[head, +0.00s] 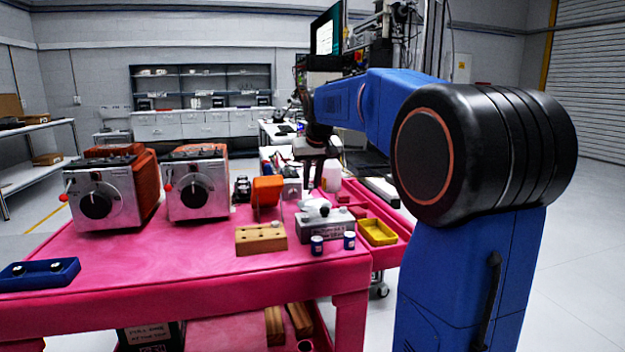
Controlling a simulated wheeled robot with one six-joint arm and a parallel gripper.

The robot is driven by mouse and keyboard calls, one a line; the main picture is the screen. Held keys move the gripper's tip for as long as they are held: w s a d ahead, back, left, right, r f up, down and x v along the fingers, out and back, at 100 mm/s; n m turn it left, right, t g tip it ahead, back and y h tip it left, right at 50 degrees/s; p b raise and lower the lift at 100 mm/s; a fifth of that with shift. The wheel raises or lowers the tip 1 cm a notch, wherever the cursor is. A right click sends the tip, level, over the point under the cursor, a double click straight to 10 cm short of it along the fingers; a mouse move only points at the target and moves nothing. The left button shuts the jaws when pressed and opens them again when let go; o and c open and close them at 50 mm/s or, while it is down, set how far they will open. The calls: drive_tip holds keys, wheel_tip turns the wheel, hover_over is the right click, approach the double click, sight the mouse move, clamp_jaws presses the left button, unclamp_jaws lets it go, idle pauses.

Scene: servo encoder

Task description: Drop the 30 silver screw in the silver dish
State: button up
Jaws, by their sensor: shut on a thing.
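My gripper (312,178) is in the head view, pointing down over the back right of the pink table, behind the grey metal box (328,224). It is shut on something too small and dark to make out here. I cannot pick out the silver screw. I cannot tell a silver dish for sure among the small things near the grey box.
A yellow tray (377,232), two small blue-and-white cans (317,245) and a wooden block (261,238) stand near the box. Two orange-and-silver dial units (103,198) and a blue holder (40,273) are at left. The table's front middle (190,265) is clear.

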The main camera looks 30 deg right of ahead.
drive_tip(key=shift+f, duration=2.3)
drive_tip(key=o, duration=0.9)
drive_tip(key=shift+v, duration=2.95)
